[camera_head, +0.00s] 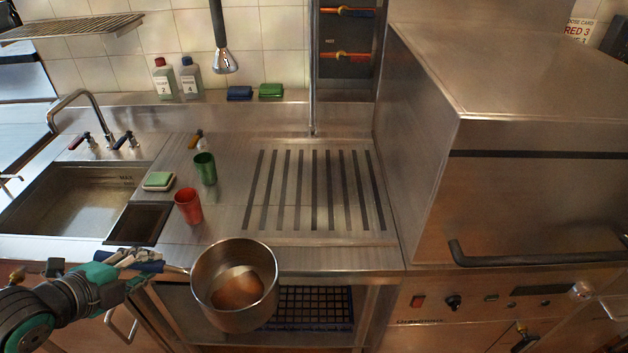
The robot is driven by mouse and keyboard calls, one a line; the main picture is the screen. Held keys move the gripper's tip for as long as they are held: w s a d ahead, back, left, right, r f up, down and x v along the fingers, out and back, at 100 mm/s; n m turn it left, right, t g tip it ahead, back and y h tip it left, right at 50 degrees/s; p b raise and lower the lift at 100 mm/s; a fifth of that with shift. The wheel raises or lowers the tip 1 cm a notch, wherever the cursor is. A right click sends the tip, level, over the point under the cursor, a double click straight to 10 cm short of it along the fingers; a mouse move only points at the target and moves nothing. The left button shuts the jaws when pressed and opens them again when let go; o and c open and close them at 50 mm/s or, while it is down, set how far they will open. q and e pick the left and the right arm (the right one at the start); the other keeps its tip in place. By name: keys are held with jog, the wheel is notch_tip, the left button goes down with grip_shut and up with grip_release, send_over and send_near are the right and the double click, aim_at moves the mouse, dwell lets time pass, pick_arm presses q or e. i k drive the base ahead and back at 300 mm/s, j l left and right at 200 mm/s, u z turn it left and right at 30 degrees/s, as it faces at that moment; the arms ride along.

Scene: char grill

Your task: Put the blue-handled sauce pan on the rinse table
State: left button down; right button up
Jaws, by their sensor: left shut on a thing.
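The sauce pan (215,309) is a steel pot with a brownish patch visible inside its bottom. Its blue handle (150,267) points left. My left gripper (138,260) is shut on the handle and holds the pan in front of the counter's front edge, over the open lower shelf as seen from above. The rinse table (233,222) is the steel counter behind the pan, with dark parallel slots on its right part. My right gripper is out of view.
A red cup (188,206), a green cup (205,168) and a green-and-cream sponge (158,181) stand left on the counter, near the sink (75,196). A large steel machine (530,190) bounds the right. The slotted area (301,190) is clear.

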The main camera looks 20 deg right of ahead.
aim_at(292, 184)
jog(key=i+l, duration=0.7)
jog(key=l, duration=0.1)
